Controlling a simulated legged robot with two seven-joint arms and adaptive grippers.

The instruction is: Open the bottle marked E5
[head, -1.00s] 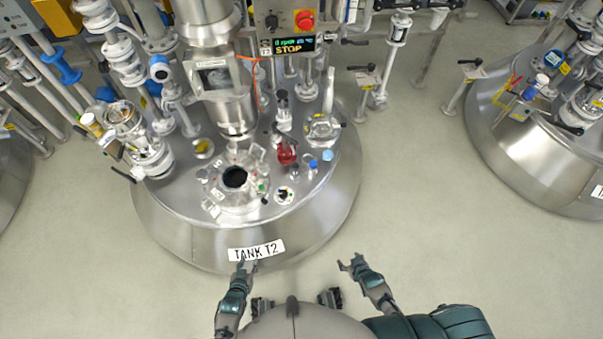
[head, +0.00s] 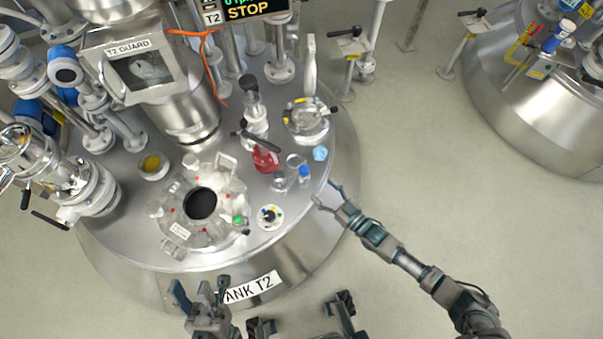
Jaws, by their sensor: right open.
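Small clear bottles stand on the right part of the tank T2 lid (head: 130,225). One clear bottle (head: 279,180) is nearer, and one with a blue cap (head: 304,173) is just right of it. A light-blue piece (head: 320,153) lies further right. No E5 marking is readable. My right gripper (head: 326,196) is open and empty at the lid's right edge, a little right of and nearer than the blue-capped bottle. My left gripper (head: 202,288) has its fingers spread, empty, in front of the tank below the lid, beside the label.
A red flask (head: 264,158) stands behind the clear bottles. The open round hatch (head: 201,204) is left of them, with a small round dial (head: 269,216) between. A yellow-filled dish (head: 152,166) sits left. A clear lidded port (head: 307,119) rises behind.

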